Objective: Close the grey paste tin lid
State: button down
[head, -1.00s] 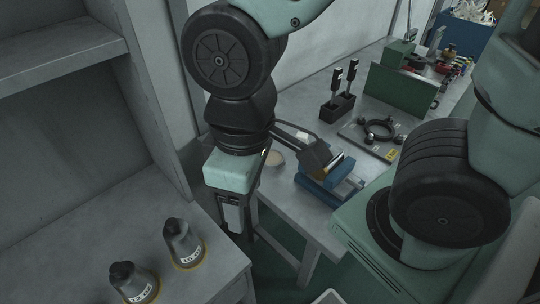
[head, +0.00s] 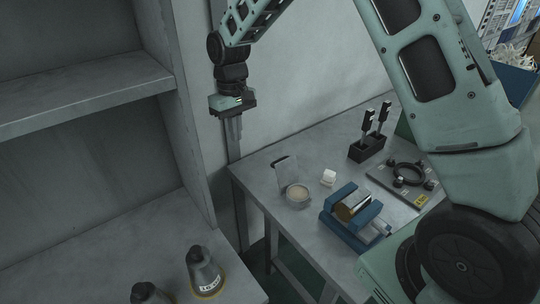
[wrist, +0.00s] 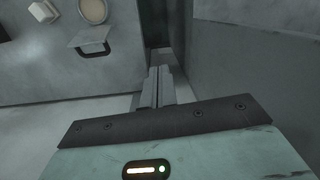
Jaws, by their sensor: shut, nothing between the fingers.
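The grey paste tin (head: 298,195) stands open on the grey table, with pale paste showing inside. Its flat grey lid (head: 286,169) stands raised at the tin's far left side. The wrist view shows the tin (wrist: 93,10) at the top edge, with the lid (wrist: 92,40) just below it. My gripper (head: 234,140) hangs pointing down in the air, left of the lid and above the table's left end. Its fingers (wrist: 158,74) are together and empty, clear of tin and lid.
A white block (head: 328,177) sits right of the tin. A blue vise (head: 354,218) holding a cylinder is in front on the right. A black tool holder (head: 367,149) stands behind. The shelf unit's grey upright (head: 181,120) is left of my gripper. Bare table lies around the lid.

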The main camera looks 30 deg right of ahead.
aim_at(283, 169)
jog(key=w+d+f+m+g+h, duration=0.1)
jog(key=w+d+f+m, duration=0.1)
jog(key=w+d+f, duration=0.9)
jog(key=s+f+p, duration=0.1)
jog(key=f, duration=0.1)
jog(key=s+f+p, duration=0.1)
jog(key=f+p, duration=0.1)
jog(key=f, duration=0.1)
jog(key=s+d+f+p, duration=0.1)
jog(key=f, duration=0.1)
jog(key=shift+d+f+p, duration=0.1)
jog(key=shift+f+p, duration=0.2)
jog(key=s+p, duration=0.1)
jog(key=s+r, duration=0.1)
jog(key=s+p, duration=0.1)
jog(key=shift+s+d+r+p, duration=0.15)
jog(key=shift+s+r+p, duration=0.05)
jog(key=shift+r+p, duration=0.15)
jog(key=shift+r, duration=0.1)
jog(key=shift+s+r+t+b, duration=0.15)
jog(key=shift+s+t+b, duration=0.1)
jog(key=shift+t+b, duration=0.15)
